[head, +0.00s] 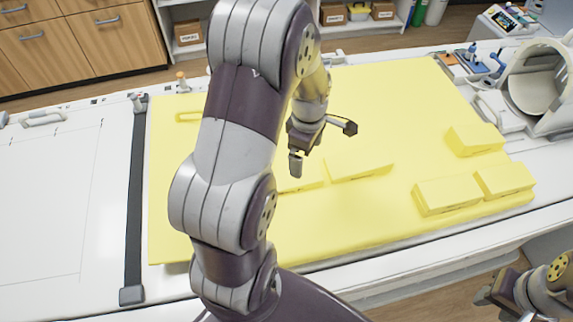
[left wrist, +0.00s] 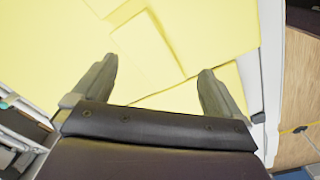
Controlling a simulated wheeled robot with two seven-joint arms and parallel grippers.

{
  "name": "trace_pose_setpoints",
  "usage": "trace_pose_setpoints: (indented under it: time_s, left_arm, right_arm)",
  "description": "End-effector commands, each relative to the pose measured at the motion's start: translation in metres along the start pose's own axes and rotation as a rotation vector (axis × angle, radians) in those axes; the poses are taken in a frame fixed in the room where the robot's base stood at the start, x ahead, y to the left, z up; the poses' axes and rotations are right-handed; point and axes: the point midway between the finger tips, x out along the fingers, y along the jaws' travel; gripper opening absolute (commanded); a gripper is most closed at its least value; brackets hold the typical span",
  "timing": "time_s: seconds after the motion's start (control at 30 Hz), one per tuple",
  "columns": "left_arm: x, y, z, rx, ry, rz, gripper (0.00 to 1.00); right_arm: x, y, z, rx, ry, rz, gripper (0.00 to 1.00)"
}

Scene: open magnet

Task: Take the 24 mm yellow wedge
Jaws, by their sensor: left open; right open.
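Several yellow wedge-like blocks lie on a yellow mat (head: 400,100). One long block (head: 360,166) lies near the middle, and another block (head: 302,185) beside it is partly hidden by my left arm. Three more lie at the right: a back block (head: 475,139), a front block (head: 448,194) and an end block (head: 505,180). I cannot read their sizes, so I cannot tell which is 24 mm. My left gripper (head: 322,146) is open and empty above the mat, near the long block. In the left wrist view a yellow block (left wrist: 152,45) shows beyond the spread fingers. My right gripper (head: 505,298) is open at the lower right.
A white ring-shaped scanner (head: 535,85) stands at the right end of the white table (head: 55,190). A dark strap (head: 135,200) crosses the table left of the mat. Small blue items (head: 480,58) stand at the back right. My left arm hides part of the mat.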

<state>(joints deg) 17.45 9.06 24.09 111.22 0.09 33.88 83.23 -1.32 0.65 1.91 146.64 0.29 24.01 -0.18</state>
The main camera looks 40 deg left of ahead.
Motion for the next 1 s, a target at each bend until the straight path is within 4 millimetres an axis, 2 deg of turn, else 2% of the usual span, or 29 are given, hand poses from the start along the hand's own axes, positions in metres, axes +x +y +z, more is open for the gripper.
trace_pose_setpoints:
  time_s: [0.03, 0.1, 0.2, 0.27, 0.5, 0.67, 0.83, 0.9, 1.0]
  left_arm:
    - [-0.002, 0.007, -0.014, -0.183, 0.001, -0.01, 1.0]
    - [0.001, 0.014, -0.03, -0.412, 0.003, -0.021, 1.0]
    - [0.005, 0.02, -0.044, -0.62, 0.007, -0.028, 1.0]
    - [0.011, 0.02, -0.048, -0.683, 0.008, -0.034, 1.0]
    - [0.061, 0.019, -0.048, -0.713, 0.009, -0.037, 1.0]
    - [0.082, 0.019, -0.048, -0.711, 0.009, -0.033, 1.0]
    - [0.109, 0.018, -0.047, -0.71, 0.009, -0.036, 1.0]
    - [0.123, 0.019, -0.047, -0.71, 0.009, -0.033, 1.0]
    - [0.133, 0.019, -0.047, -0.709, 0.009, -0.032, 1.0]
  right_arm:
    - [-0.009, 0.0, -0.001, 0.0, 0.0, 0.0, 0.43]
    - [-0.012, 0.0, -0.001, 0.0, 0.0, 0.0, 0.43]
    - [-0.015, 0.0, -0.002, 0.0, 0.0, 0.0, 0.43]
    - [-0.017, 0.0, -0.002, 0.0, 0.0, 0.0, 0.43]
    - [-0.03, 0.0, -0.003, 0.0, 0.0, 0.0, 0.43]
    - [-0.035, 0.0, -0.004, 0.0, 0.0, 0.0, 0.43]
    - [-0.055, 0.0, -0.006, 0.0, 0.0, 0.0, 0.43]
    - [-0.055, 0.0, -0.006, 0.0, 0.0, 0.0, 0.43]
    - [-0.056, 0.0, -0.006, 0.0, 0.0, 0.0, 0.43]
